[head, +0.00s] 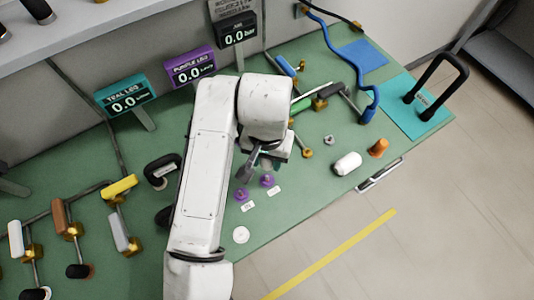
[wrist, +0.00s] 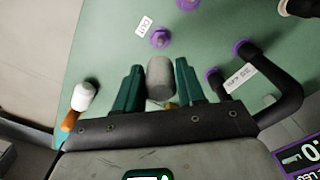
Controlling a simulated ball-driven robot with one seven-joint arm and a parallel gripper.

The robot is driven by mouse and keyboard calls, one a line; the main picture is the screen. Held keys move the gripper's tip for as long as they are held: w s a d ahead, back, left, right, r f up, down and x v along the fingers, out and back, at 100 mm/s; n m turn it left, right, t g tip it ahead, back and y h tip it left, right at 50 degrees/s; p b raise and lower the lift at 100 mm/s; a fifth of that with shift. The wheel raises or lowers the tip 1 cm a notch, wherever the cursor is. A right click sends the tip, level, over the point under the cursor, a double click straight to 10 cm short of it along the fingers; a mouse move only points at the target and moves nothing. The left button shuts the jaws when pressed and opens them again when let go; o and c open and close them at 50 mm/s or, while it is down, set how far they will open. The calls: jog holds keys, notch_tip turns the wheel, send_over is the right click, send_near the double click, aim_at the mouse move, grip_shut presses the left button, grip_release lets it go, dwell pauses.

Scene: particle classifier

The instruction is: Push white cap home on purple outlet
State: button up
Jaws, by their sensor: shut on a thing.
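My gripper (head: 256,165) is above the green bench, just behind two purple fittings. In the wrist view its teal fingers (wrist: 158,72) are shut on a grey cylinder (wrist: 159,80); I cannot tell whether this is the white cap. The purple fitting beside the "OUT" label (wrist: 143,26) shows in the wrist view (wrist: 160,39), apart from the cylinder, and in the head view (head: 267,181). A second purple fitting (head: 242,195) stands to its left. A white cylinder (head: 347,163) lies on the bench to the right. A white disc (head: 240,235) lies near the front edge.
An orange plug (head: 378,147) is beside the white cylinder. Valves with coloured handles (head: 119,187) stand at the left. The bench front between disc and white cylinder is clear.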

jog(key=shift+s, duration=0.1)
jog(key=b, duration=0.3)
send_over(267, 178)
jog(key=shift+f, duration=2.8)
jog(key=shift+p, duration=0.55)
jog(key=shift+f+b, duration=0.9)
jog(key=shift+f, duration=0.9)
jog(key=o, duration=1.1)
